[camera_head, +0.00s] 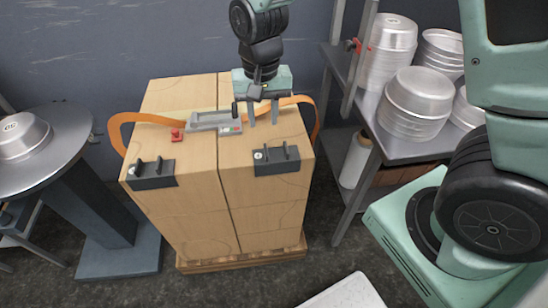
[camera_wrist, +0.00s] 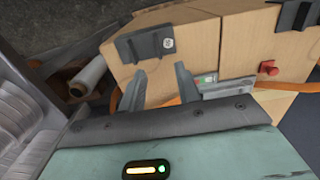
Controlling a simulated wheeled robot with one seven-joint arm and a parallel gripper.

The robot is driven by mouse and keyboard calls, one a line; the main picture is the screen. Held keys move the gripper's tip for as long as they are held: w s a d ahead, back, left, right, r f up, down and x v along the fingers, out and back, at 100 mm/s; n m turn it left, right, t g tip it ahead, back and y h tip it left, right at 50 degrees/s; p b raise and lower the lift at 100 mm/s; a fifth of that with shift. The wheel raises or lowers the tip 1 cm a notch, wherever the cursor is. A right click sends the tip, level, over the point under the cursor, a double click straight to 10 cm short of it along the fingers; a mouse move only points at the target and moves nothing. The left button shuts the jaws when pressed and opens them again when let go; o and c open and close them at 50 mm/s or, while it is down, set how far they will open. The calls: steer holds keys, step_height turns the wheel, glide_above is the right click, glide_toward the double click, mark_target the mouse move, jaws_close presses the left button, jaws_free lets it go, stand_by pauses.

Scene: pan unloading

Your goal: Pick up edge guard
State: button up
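A dark grey edge guard (camera_head: 277,161) sits over the front top edge of the right box; it also shows in the wrist view (camera_wrist: 146,43). A second dark edge guard (camera_head: 152,174) sits on the front edge of the left box and is partly in the wrist view (camera_wrist: 291,15). My gripper (camera_head: 263,113) is above the right box, behind the right guard and apart from it. Its two fingers (camera_wrist: 160,84) are spread with no guard between them. The orange strap (camera_wrist: 170,102) passes beneath them.
A grey strap tool (camera_head: 205,122) and a red knob (camera_head: 177,134) lie on the boxes. The boxes stand on a wooden pallet (camera_head: 243,259). Stacked metal pans (camera_head: 417,102) fill the shelf at right. A round table (camera_head: 68,150) with a pan stands at left.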

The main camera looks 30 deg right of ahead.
mark_target(266, 150)
step_height(266, 150, down, 10)
steer(key=shift+s+d+f+b, duration=0.15)
steer(key=shift+b, duration=0.2)
jaws_close()
